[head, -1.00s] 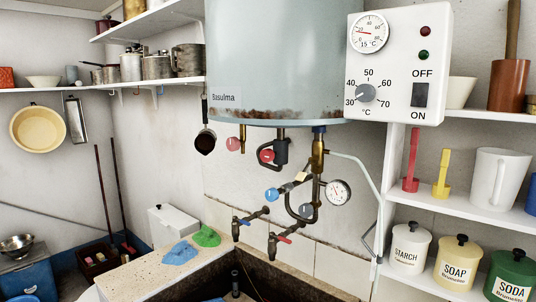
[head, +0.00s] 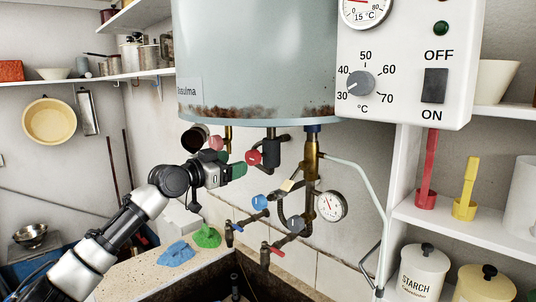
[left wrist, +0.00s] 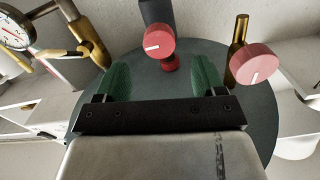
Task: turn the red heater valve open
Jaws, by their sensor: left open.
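Two red round knobs hang on pipes under the heater (head: 250,65). One red knob (head: 254,158) sits on a dark valve body; in the left wrist view this knob (left wrist: 160,43) lies ahead, between the finger lines, with a near-level white mark. The other red knob (head: 216,142) is on a brass pipe, partly hidden behind my left gripper; in the left wrist view it (left wrist: 254,63) is off to the right with a slanting white mark. My left gripper (head: 238,170) is open, its green fingers (left wrist: 162,78) empty and apart from the knobs. My right gripper is not in view.
Blue knob (head: 260,202), pressure gauge (head: 330,206) and taps (head: 272,249) crowd the pipes to the right and below. The control box (head: 405,65) and shelf (head: 470,225) stand right. A trough (head: 215,288) with cloths (head: 207,236) on its ledge lies below.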

